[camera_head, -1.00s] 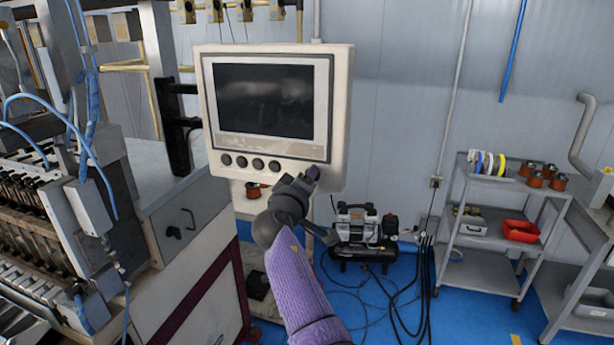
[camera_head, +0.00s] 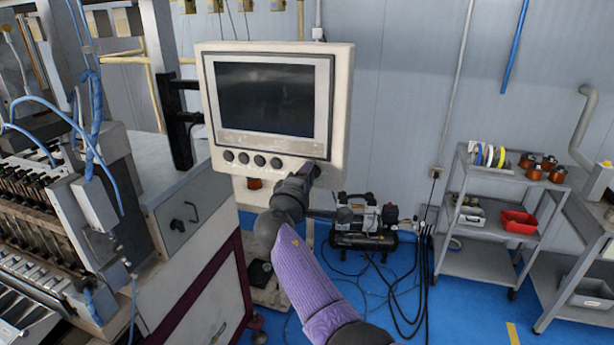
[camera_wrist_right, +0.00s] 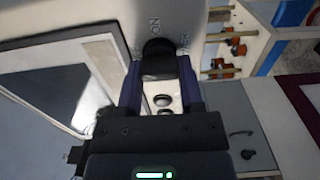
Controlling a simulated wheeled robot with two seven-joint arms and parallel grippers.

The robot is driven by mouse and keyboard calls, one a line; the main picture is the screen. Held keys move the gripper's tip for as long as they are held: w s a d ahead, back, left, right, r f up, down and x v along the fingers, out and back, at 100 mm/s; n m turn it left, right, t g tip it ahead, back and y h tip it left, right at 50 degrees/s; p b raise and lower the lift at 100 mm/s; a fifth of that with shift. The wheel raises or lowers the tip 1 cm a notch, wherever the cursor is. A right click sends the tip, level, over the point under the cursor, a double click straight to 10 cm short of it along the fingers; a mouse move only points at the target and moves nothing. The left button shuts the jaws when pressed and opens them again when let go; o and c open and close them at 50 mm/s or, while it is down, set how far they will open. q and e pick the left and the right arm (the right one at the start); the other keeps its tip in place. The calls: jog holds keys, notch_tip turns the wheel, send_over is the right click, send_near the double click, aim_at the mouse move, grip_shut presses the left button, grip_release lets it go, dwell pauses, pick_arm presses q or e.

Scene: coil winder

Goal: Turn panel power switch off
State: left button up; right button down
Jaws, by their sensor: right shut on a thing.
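The control panel (camera_head: 342,110) is a cream box with a dark screen (camera_head: 268,98) and a row of round dark buttons (camera_head: 260,161) below it. My right gripper (camera_head: 308,170) is at the panel's lower right corner and covers the switch in the head view. In the right wrist view, the black power switch knob (camera_wrist_right: 158,57) sits between the two blue-purple fingers of this gripper (camera_wrist_right: 159,68), which are shut on it. An "ON" label shows just above the knob, and a second, less readable label is to its right. My left gripper is not in view.
The winder machine (camera_head: 180,215) stands at the left, close to the panel. An air compressor (camera_head: 362,222) with loose cables is on the blue floor behind my right arm. A grey cart (camera_head: 490,262) with coils and a red bin (camera_head: 518,221) stands at the right.

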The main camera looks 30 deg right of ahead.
dwell(0.4)
jog(key=shift+c, duration=1.2)
grip_release()
jog(key=shift+w, duration=0.1)
jog(key=v, duration=1)
jog(key=shift+f, duration=0.1)
